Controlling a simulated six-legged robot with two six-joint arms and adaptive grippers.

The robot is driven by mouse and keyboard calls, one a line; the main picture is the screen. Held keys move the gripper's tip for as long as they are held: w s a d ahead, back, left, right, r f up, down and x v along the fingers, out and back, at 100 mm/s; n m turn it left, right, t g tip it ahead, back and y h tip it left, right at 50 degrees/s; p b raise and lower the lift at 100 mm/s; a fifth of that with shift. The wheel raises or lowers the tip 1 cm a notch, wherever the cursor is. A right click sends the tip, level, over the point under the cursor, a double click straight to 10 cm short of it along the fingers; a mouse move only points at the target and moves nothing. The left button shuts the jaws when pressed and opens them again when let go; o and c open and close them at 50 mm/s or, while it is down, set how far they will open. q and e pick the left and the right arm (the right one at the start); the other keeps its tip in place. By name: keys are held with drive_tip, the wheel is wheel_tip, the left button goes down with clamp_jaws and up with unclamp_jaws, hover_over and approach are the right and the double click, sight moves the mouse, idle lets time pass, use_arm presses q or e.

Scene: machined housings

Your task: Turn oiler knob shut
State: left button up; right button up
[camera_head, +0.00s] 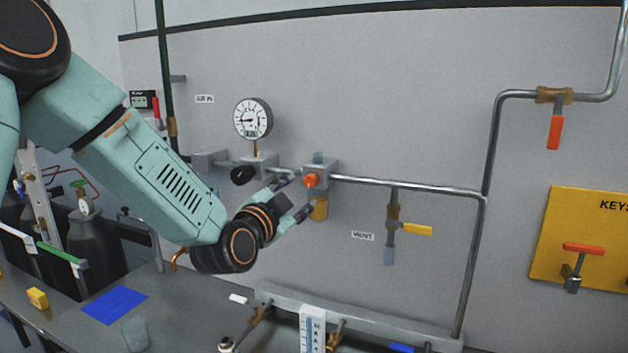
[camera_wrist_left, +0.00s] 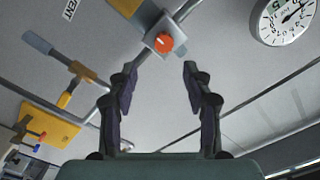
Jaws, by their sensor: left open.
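The oiler knob (camera_head: 311,180) is a small round orange-red knob on the front of a grey block on the wall pipe. An amber bowl (camera_head: 319,208) hangs under the block. In the left wrist view the knob (camera_wrist_left: 164,43) shows a pale mark on its face and lies beyond the fingertips, roughly between them. My left gripper (camera_head: 299,194) is open and empty, just left of and in front of the knob. Both fingers (camera_wrist_left: 160,78) show apart in the wrist view. I see no contact with the knob, but the exact gap is unclear. My right gripper is not in view.
A pressure gauge (camera_head: 253,119) and a black knob (camera_head: 243,175) are left of the oiler. A yellow-handled valve (camera_head: 416,229) and a red-handled valve (camera_head: 555,130) are to the right. A bench (camera_head: 190,300) runs below.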

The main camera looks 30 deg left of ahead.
sight(310, 183)
use_arm(q)
drive_tip(key=w+a, duration=0.2)
drive_tip(key=w, duration=0.1)
drive_tip(key=shift+w+a+p, duration=0.1)
drive_tip(key=shift+w+p, duration=0.2)
drive_tip(key=shift+p, duration=0.05)
drive_tip(key=w, duration=0.1)
drive_tip(key=w+d, duration=0.1)
drive_tip(key=w, duration=0.1)
drive_tip(key=shift+d, duration=0.1)
drive_tip(key=shift+w+d, duration=0.15)
drive_tip(key=shift+w, duration=0.15)
drive_tip(key=shift+s+a, duration=0.1)
drive_tip(key=shift+a, duration=0.6)
drive_tip(key=shift+w+d, duration=0.2)
drive_tip(key=shift+d, duration=0.4)
drive_tip(key=c, duration=0.6)
drive_tip(key=shift+s+a+f, duration=0.1)
drive_tip(key=shift+a, duration=0.15)
drive_tip(key=c, duration=0.3)
drive_tip(key=shift+c, duration=0.7)
clamp_jaws()
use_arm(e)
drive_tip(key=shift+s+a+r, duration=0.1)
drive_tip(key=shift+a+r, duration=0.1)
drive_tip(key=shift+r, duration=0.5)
